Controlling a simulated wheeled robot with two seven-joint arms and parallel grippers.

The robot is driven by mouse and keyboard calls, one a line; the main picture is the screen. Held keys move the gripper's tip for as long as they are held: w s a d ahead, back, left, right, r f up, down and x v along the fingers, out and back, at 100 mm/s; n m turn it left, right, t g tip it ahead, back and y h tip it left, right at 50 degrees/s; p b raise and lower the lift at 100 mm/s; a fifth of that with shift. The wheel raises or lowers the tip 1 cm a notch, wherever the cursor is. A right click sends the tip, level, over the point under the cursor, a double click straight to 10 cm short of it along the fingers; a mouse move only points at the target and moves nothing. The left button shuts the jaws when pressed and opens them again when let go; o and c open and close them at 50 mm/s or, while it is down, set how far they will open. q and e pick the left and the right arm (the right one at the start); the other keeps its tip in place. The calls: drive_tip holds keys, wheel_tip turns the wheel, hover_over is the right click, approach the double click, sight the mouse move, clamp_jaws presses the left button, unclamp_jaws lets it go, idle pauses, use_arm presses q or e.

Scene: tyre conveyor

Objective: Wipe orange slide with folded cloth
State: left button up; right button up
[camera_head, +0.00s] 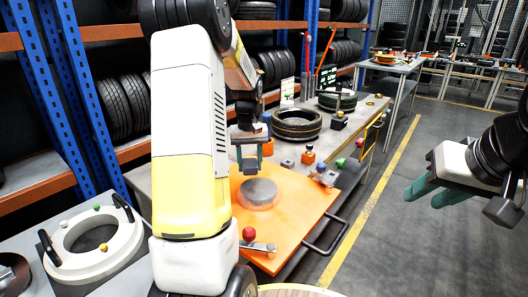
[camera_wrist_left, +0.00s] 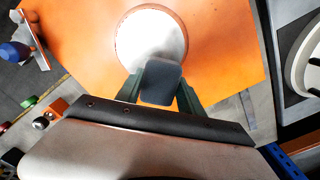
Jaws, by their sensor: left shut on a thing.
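The orange slide (camera_head: 297,228) is a flat orange plate at the centre of the head view, and it fills the upper part of the left wrist view (camera_wrist_left: 225,45). A round grey patch or disc (camera_head: 258,193) lies on it, pale with a thin dark rim in the wrist view (camera_wrist_left: 150,35). My left gripper (camera_head: 249,160) is over the slide's far part, shut on a grey folded cloth (camera_wrist_left: 161,82). The cloth overlaps the disc's edge in the wrist view; I cannot tell whether it touches the surface. My right gripper (camera_head: 433,188) is open and empty, right of the bench over the floor.
A dark handle (camera_head: 326,236) is on the slide's right edge, with a red knob (camera_head: 249,233) at its near edge. Tyres (camera_head: 297,123) lie on the bench behind. A white ring fixture (camera_head: 92,245) stands at left. Floor at right is clear.

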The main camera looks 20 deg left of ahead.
use_arm(q)
drive_tip(key=shift+r, duration=1.65)
